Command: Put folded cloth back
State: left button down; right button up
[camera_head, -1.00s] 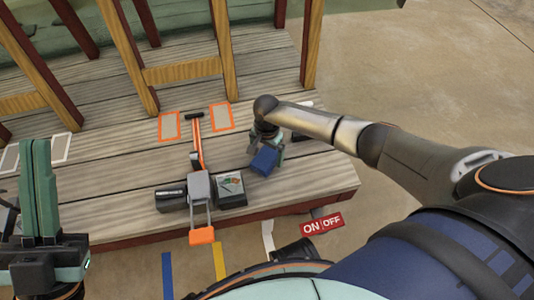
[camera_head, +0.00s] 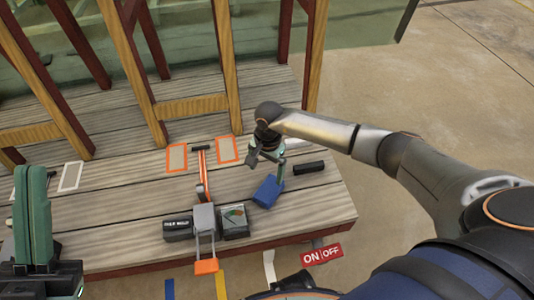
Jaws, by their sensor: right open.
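The folded cloth appears as a small blue block-like bundle (camera_head: 268,191) on the wooden plank bench, right of the dial gauge. My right gripper (camera_head: 271,162) is just beyond the cloth's far edge, pointing down. It is open, with one green finger close to the cloth's upper right corner. Whether that finger touches the cloth cannot be told. My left gripper (camera_head: 32,215) stands upright at the left edge, away from the cloth. Its green fingers overlap in this view, so their gap cannot be judged.
An orange-handled lever (camera_head: 203,180) stands left of the cloth, with a dark box (camera_head: 178,228) and a dial gauge (camera_head: 234,220) beside it. A black cylinder (camera_head: 309,168) lies right of the gripper. Wooden frame posts (camera_head: 228,70) rise behind. Orange-outlined rectangles (camera_head: 228,150) mark the bench.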

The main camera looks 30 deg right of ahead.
jog(key=s+a+r+m+g+y, duration=0.1)
jog(key=s+a+r+m+y, duration=0.2)
jog(key=a, duration=0.4)
jog(key=s+a+r+y, duration=0.2)
jog(key=s+a+y, duration=0.25)
jog(key=a, duration=0.25)
jog(key=s+a+r+m+g+y, duration=0.1)
jog(key=s+a+r+m+y, duration=0.15)
jog(key=s+a, duration=0.4)
jog(key=s+a+r+m+y, duration=0.3)
jog(key=a+r+m+y, duration=0.3)
jog(key=r, duration=0.5)
jog(key=d+r+m+t+y, duration=0.3)
jog(key=r+m+t+y, duration=0.1)
jog(key=r+m, duration=0.35)
jog(key=d+r+m+t+y, duration=0.2)
jog(key=r+m+t+y, duration=0.15)
jog(key=r+m, duration=0.35)
jog(key=d+r+m+t+h, duration=0.4)
jog(key=d+m+t, duration=0.2)
jog(key=m, duration=0.5)
jog(key=d+r+m+t+h, duration=0.4)
jog(key=d+m+t+h, duration=0.1)
jog(key=m+t, duration=0.5)
jog(key=shift+d+r+m+t, duration=0.2)
jog(key=shift+d+m+t, duration=0.2)
jog(key=shift+d, duration=0.1)
jog(key=shift+s, duration=0.1)
